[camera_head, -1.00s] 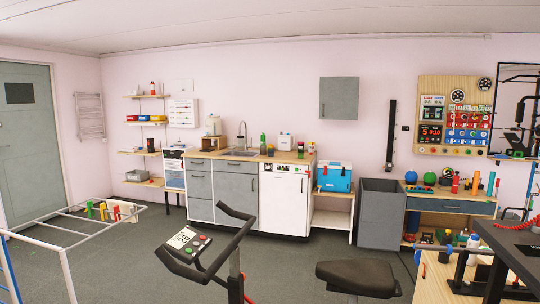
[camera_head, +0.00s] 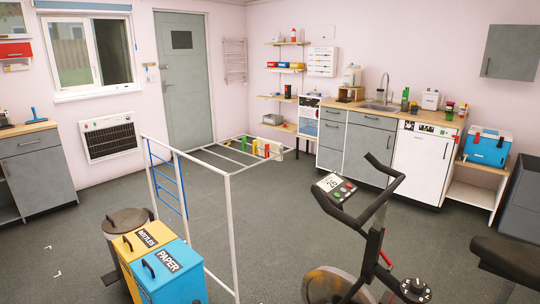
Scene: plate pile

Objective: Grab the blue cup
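I cannot make out a blue cup in the head view. Small items stand on the wooden counter (camera_head: 395,113) at the right, among them a green bottle (camera_head: 405,98) and small dark, red and green containers (camera_head: 449,110), too small to tell apart. Neither of my grippers is in view.
An exercise bike (camera_head: 345,212) stands in front, right of centre. A white metal frame (camera_head: 229,225) and blue and yellow bins (camera_head: 178,279) stand at the left front. A blue cooler box (camera_head: 487,146) sits right of the counter. Grey floor (camera_head: 85,235) is open at the left.

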